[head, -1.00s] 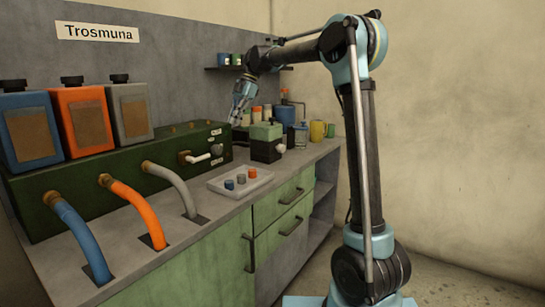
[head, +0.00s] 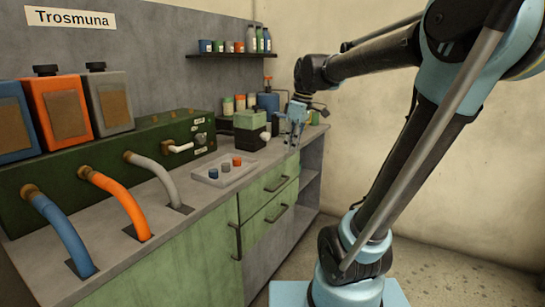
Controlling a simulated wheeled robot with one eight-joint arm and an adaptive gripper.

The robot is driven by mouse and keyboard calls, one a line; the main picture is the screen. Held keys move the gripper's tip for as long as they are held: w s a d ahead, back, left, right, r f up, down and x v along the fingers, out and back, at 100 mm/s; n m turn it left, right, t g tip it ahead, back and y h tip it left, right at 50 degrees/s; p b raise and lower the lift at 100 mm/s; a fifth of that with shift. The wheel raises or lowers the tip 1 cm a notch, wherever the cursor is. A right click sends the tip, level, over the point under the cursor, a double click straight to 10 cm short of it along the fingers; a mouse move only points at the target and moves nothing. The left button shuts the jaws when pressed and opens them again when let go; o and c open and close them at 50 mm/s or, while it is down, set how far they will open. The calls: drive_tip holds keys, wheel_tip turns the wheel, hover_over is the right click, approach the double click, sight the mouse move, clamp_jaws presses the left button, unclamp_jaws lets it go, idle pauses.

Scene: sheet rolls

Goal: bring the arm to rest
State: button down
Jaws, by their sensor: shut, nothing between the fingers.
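My gripper (head: 292,144) is shut and empty. It points down near the right end of the counter, at its front edge, to the right of the small green and black box (head: 250,131). My arm (head: 385,52) reaches in from the right, with its upper joint high at the top right of the head view. I cannot tell the exact gap between the fingertips and the counter.
A green machine (head: 60,169) with blue, orange (head: 116,200) and grey hoses stands at left. Bottles stand on a wall shelf (head: 225,55). The floor at right is clear.

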drive_tip(key=s+d+f+m+t+h, duration=0.1)
drive_tip(key=s+d+f+m, duration=0.5)
drive_tip(key=s+f, duration=0.2)
drive_tip(key=s+d+f+m+h, duration=0.1)
drive_tip(key=s+d+f+m, duration=0.5)
drive_tip(key=s+f, duration=0.3)
wheel_tip(320, 180, down, 3)
drive_tip(key=shift+d+f+t, duration=0.1)
drive_tip(key=shift+d+t, duration=0.2)
drive_tip(key=shift+t, duration=0.1)
drive_tip(key=shift+s, duration=0.1)
